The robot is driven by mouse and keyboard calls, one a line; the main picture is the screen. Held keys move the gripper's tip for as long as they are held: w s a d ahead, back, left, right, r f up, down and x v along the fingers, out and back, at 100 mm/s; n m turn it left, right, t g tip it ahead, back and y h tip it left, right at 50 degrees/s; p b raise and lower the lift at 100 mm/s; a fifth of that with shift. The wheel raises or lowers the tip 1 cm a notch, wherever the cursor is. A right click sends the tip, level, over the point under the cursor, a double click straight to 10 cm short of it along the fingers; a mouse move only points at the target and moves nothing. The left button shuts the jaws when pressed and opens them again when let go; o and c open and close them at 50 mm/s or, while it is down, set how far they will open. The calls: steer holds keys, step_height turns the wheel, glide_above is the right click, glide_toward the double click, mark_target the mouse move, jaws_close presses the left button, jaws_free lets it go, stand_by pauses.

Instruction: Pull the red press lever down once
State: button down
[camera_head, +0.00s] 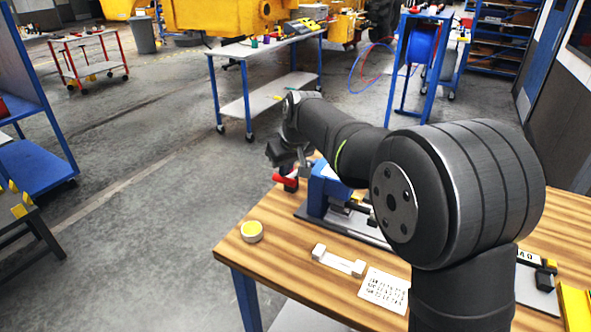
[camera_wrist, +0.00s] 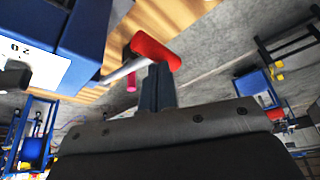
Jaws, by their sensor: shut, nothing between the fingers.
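The blue press (camera_head: 322,188) stands on the wooden table, partly hidden behind my arm. Its red lever handle (camera_head: 284,179) sticks out at the left, near the table's far left edge. In the wrist view the red handle (camera_wrist: 155,50) sits at the end of a grey metal rod (camera_wrist: 122,72) that comes from the blue press body (camera_wrist: 85,32). My gripper (camera_wrist: 158,68) is shut and empty, with its fingertips right at the handle. Whether they touch it I cannot tell. In the head view my gripper (camera_head: 284,158) is just above the handle.
A round yellow-topped tin (camera_head: 252,231), a pale bracket-shaped casting (camera_head: 338,261) and a printed sheet (camera_head: 384,290) lie on the near part of the wooden table (camera_head: 290,275). A black-and-yellow item (camera_head: 546,275) is at the right. Open floor lies left of the table.

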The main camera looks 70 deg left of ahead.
mark_target(287, 179)
steer(key=shift+f, duration=2.45)
steer(key=shift+r, duration=4.5)
steer(key=shift+f, duration=0.1)
